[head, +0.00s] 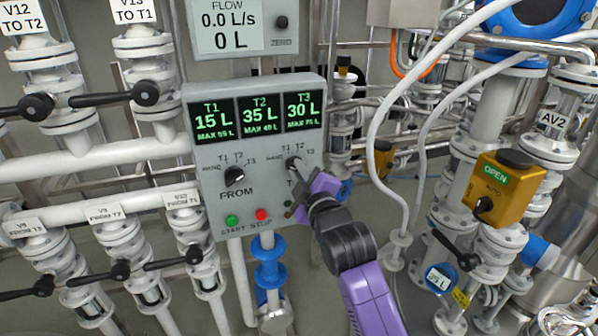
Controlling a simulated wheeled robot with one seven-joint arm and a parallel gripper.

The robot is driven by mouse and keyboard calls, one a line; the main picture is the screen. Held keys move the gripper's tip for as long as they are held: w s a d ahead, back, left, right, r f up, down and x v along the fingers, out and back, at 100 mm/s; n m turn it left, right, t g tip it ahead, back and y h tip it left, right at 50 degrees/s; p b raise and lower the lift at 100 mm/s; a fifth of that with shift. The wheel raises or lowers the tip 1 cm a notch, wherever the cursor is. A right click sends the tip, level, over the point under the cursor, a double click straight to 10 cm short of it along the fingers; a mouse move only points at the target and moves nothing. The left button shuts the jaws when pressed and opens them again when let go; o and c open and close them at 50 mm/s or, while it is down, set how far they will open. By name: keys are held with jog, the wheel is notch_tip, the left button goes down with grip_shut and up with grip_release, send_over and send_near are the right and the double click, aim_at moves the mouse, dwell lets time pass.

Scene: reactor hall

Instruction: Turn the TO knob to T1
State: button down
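The TO knob (292,163) is a small dark knob at the right of the grey control panel (212,158), with T1, T2, T3 and a smaller label around it. Its pointer direction is too small and too covered to tell. My purple and grey gripper (298,174) reaches up from the lower right, its tip at or just below the knob. It hides most of the TO lettering. I cannot tell whether the fingers touch the knob or how far apart they are.
The FROM knob (234,176) is left of the TO knob. Green START (231,221) and red STOP (262,214) buttons sit below. The panel screens (258,115) read T1 15 L, T2 35 L, T3 30 L. A white hose (378,110) and pipes stand close on the right.

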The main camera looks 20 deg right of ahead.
dwell(0.3)
jog(key=shift+m, duration=3.9)
jog(key=c, duration=1.5)
grip_release()
jog(key=shift+s+b, duration=0.5)
jog(key=shift+s, duration=3.45)
